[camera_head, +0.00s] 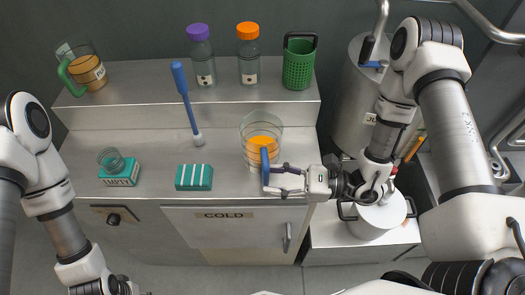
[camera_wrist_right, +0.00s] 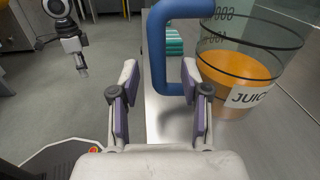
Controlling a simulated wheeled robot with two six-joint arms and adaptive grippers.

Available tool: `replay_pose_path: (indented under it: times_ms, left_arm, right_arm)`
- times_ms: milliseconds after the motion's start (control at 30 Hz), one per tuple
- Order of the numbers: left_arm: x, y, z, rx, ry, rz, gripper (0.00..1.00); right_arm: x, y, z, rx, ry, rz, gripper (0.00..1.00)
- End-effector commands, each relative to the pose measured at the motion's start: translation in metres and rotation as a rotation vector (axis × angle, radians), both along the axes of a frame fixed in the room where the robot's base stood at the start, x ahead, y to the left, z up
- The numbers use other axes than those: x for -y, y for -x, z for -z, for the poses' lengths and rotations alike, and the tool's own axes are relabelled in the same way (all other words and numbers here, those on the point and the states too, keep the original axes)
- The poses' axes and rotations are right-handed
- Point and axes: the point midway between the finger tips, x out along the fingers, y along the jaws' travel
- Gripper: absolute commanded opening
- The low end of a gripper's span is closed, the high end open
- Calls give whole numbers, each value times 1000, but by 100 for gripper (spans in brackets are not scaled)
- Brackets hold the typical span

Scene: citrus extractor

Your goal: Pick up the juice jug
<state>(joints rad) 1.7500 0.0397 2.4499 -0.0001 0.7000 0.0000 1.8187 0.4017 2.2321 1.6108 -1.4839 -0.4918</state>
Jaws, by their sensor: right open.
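The juice jug (camera_head: 262,130) is a clear glass vessel with orange juice and a blue handle, standing on the steel counter near its front edge. In the right wrist view the jug (camera_wrist_right: 250,85) shows a "JUICE" label, and its blue handle (camera_wrist_right: 157,50) rises just ahead of the fingers. My right gripper (camera_head: 277,180) is open at the handle, its fingers reaching in from the right. The wrist view shows the handle's upright between the open fingers (camera_wrist_right: 160,80); contact cannot be told. My left gripper (camera_wrist_right: 77,60) is far off and small; its jaws are unclear.
A second jug (camera_head: 84,68) with a green handle, two capped bottles (camera_head: 201,60) (camera_head: 248,58) and a green basket (camera_head: 298,65) stand on the raised shelf.

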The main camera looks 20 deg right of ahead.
Motion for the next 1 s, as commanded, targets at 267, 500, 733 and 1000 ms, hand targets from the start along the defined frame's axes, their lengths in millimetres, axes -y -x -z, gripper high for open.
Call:
replay_pose_path:
  times_ms: [267,500,733,1000]
  left_arm:
    - [0,0,-4,0,0,0,48]
    - [0,0,-4,0,0,0,48]
    - [0,0,-4,0,0,0,48]
    - [0,0,-3,0,0,0,48]
  right_arm:
    - [-20,-8,0,0,0,-1,46]
    - [-20,-8,0,-1,0,0,4]
    - [-20,-8,-1,0,-1,-1,0]
    - [-20,-8,-5,1,-1,0,0]
